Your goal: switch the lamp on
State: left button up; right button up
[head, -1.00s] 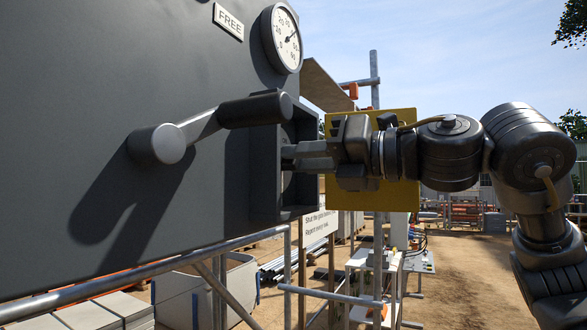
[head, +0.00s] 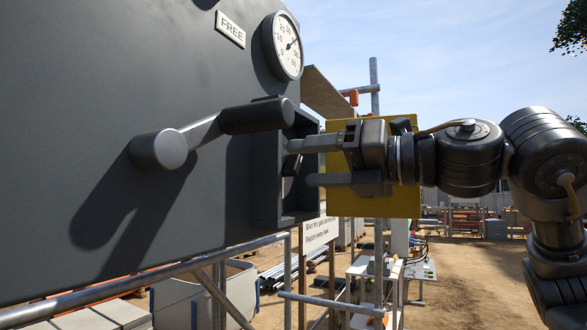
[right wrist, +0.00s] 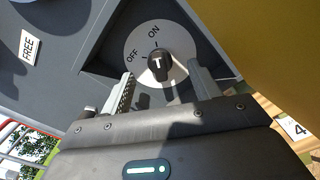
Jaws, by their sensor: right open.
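A black rotary knob (right wrist: 158,64) with a white mark sits on a round dial (right wrist: 133,72) lettered OFF and ON, inside a recessed box. ON is above the knob, OFF to its upper left. I cannot tell surely which word the knob points to. My right gripper (head: 300,163) is open at the mouth of the box (head: 266,190) on the panel's right edge. In the right wrist view its fingers (right wrist: 160,84) stand apart on either side of the knob, with gaps to it. No lamp is recognisable, and my left gripper is not in view.
A crank handle (head: 255,114) sticks out of the grey panel (head: 70,90) just left of the box. A gauge (head: 285,46) and a FREE plate (head: 230,29) are above. A yellow board (head: 400,206) stands behind my gripper. A metal rail (head: 130,280) runs below.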

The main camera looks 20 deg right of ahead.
jog(key=v, duration=0.5)
jog(key=shift+s+d, duration=0.1)
jog(key=shift+b, duration=0.3)
jog(key=b+v, duration=0.2)
jog(key=v, duration=0.8)
jog(key=shift+s+d, duration=0.25)
jog(key=shift+s, duration=0.05)
